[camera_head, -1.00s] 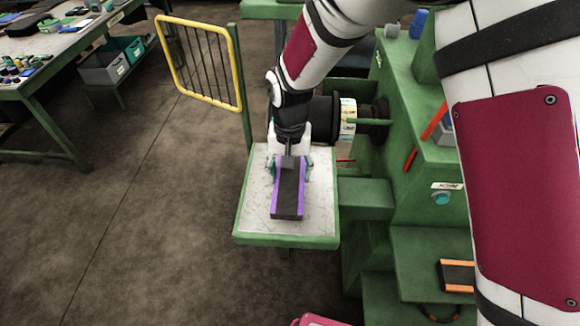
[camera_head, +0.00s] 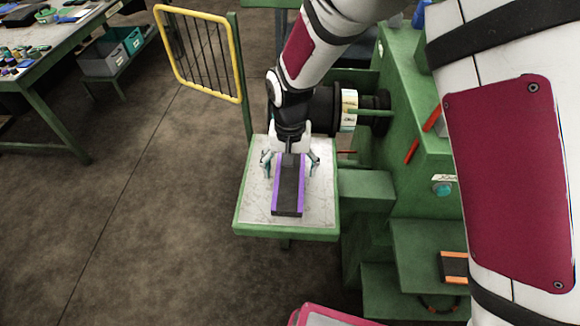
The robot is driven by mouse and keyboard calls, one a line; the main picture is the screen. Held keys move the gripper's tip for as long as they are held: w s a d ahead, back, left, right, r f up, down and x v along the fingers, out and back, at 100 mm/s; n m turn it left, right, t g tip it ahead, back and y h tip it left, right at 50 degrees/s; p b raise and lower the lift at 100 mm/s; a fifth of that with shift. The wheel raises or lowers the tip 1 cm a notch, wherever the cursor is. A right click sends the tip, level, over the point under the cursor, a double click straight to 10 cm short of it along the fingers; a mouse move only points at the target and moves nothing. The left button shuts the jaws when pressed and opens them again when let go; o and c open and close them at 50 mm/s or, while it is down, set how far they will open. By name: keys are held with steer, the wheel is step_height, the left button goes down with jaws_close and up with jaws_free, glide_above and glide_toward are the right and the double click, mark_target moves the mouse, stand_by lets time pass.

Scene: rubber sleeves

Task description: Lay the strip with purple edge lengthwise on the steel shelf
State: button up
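The strip with purple edges (camera_head: 288,199) is a dark grey band with a purple line down each long side. It lies lengthwise, near to far, on the pale top of the green-rimmed steel shelf (camera_head: 249,212). My gripper (camera_head: 290,170) is over the strip's far end, pointing down. Its fingers are spread wide, one on each side of the strip and apart from it. The strip's far end is partly hidden by my gripper.
A green machine (camera_head: 405,120) with a black roller stands right of the shelf. An orange-edged strip (camera_head: 453,266) lies on a lower green step. A yellow-framed guard (camera_head: 198,52) stands behind left. A workbench (camera_head: 50,60) is at far left. The floor between is clear.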

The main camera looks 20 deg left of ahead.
steer(key=shift+r, duration=0.1)
step_height(320, 180, up, 11)
steer(key=d+r+t, duration=0.1)
steer(key=d+r, duration=0.8)
steer(key=s+d+r+m+t, duration=0.1)
steer(key=s+d+r, duration=0.25)
steer(key=d, duration=0.55)
steer(key=s+d+r+m+t, duration=0.1)
steer(key=s+d+r+t, duration=0.15)
steer(key=d+r, duration=0.4)
steer(key=s+d+f+t, duration=0.1)
steer(key=s+d, duration=0.7)
steer(key=shift+s+d+m+b, duration=0.35)
steer(key=shift+s+m+b, duration=0.05)
steer(key=shift+b, duration=0.05)
steer(key=shift+c, duration=0.2)
